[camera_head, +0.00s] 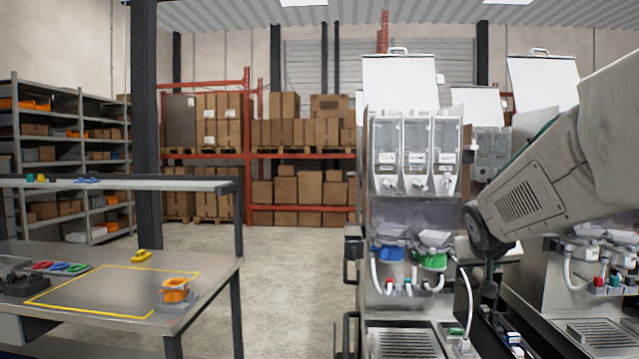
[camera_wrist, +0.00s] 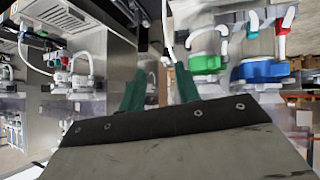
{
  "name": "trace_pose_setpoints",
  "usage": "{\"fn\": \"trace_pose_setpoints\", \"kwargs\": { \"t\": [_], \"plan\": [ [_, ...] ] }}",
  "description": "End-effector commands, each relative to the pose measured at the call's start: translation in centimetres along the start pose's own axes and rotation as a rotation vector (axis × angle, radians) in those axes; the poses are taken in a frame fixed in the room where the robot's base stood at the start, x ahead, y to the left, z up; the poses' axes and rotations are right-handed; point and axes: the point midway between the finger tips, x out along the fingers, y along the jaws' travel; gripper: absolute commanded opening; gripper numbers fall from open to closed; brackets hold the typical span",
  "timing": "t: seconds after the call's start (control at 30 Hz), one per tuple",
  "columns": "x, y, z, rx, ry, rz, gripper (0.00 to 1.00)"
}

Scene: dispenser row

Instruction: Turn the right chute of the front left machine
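The front left machine (camera_head: 400,82) stands right of centre in the head view, with its lid raised. Its upper part holds three clear canisters, each with a pale chute at the bottom; the right chute (camera_head: 440,186) is under the right canister (camera_head: 446,150). The chutes cannot be made out in the wrist view. My gripper (camera_wrist: 160,75) shows two green fingers standing apart with nothing between them. In the head view my arm reaches in from the right, and the fingers cannot be made out there.
Below the canisters are a blue part (camera_head: 391,253) and a green part (camera_head: 434,261); the green part also shows near my fingers in the wrist view (camera_wrist: 206,63). A second machine (camera_head: 600,250) stands right. Open floor lies between.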

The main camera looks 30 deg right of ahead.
Motion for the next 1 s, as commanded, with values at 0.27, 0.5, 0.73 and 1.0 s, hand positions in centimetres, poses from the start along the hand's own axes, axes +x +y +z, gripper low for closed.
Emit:
{"fn": "trace_pose_setpoints", "kwargs": {
  "t": [0.27, 0.5, 0.73, 1.0],
  "plan": [
    [-0.3, 1.8, -14.3, 0.051, 0.548, -0.123, 0.33],
    [-3.0, -0.2, -17.6, 0.076, 0.717, -0.253, 0.33],
    [-0.9, -1.0, -19.5, 0.089, 0.716, -0.261, 0.33],
    [1.8, -1.7, -22.1, 0.088, 0.716, -0.258, 0.33]
  ]
}}
